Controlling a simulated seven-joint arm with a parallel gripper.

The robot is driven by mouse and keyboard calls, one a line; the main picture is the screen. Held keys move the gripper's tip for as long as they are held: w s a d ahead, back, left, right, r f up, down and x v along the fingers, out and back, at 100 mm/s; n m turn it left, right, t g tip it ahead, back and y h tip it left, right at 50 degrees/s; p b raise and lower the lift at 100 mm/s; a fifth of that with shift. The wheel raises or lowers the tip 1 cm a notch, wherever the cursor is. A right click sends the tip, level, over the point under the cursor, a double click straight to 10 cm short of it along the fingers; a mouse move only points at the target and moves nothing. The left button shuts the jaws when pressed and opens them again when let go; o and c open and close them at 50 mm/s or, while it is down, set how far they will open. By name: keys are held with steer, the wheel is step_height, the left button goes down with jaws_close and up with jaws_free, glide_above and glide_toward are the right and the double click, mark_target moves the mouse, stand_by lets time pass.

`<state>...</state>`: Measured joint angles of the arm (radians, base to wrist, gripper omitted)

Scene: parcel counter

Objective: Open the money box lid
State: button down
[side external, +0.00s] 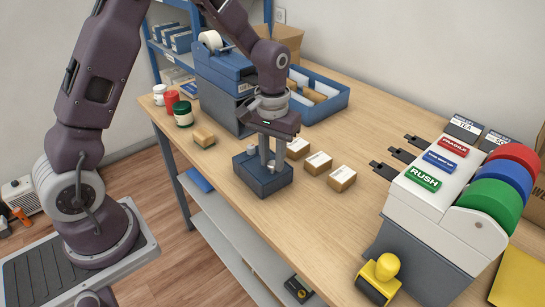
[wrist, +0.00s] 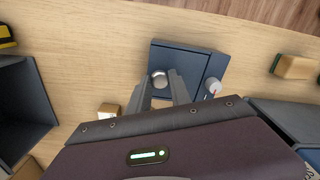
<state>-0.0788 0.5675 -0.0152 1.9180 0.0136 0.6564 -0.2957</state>
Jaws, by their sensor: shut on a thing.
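The money box (side external: 264,182) is a dark blue box on the wooden counter, near its front edge. In the wrist view its flat top (wrist: 190,60) lies under my gripper, and the lid looks down, with no clear gap visible. A round silver knob (wrist: 159,78) stands on the lid. My gripper (side external: 270,161) points down over the box and is shut on the knob; its two fingers (wrist: 161,82) flank the knob in the wrist view.
Jars (side external: 182,113) stand at the far left. A blue tray (side external: 325,105) is behind. A white dispenser with coloured rolls (side external: 430,200) stands at right.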

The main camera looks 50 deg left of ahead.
stand_by(0.8)
steer(key=d, duration=0.7)
steer(key=shift+s, duration=0.1)
steer(key=c, duration=1.2)
jaws_free()
steer(key=shift+o, duration=0.2)
step_height(320, 180, up, 7)
